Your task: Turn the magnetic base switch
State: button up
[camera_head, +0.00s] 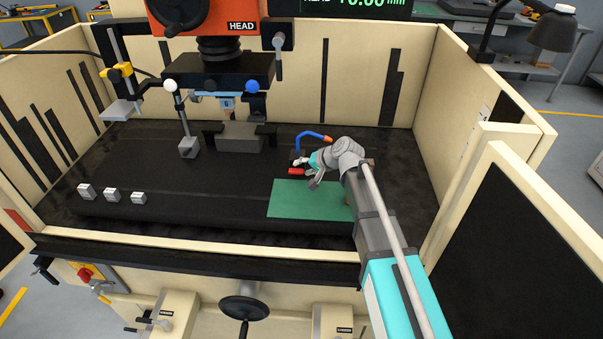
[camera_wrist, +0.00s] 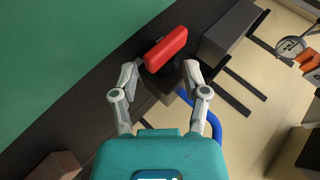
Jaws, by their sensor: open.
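The red switch (camera_wrist: 165,48) of the magnetic base shows in the wrist view as a red bar just beyond my fingertips. In the head view the red part (camera_head: 296,171) sits at the back edge of the green mat. The dark base under it is mostly hidden by the switch and my fingers. A blue curved hose (camera_head: 314,135) rises beside it and shows at the right of my fingers in the wrist view (camera_wrist: 214,122). My gripper (camera_wrist: 160,68) is open, its fingers apart near the two ends of the switch. I cannot tell whether either finger touches it.
The green mat (camera_head: 300,200) lies flat on the dark table. A grey block (camera_head: 240,137) stands behind, below the machine head (camera_head: 203,15). Three small metal blocks (camera_head: 111,195) sit at the left. Cream walls (camera_head: 355,80) enclose the table.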

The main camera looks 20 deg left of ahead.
jog(key=shift+w+a+f, duration=0.1)
jog(key=shift+a+f, duration=0.3)
grip_shut()
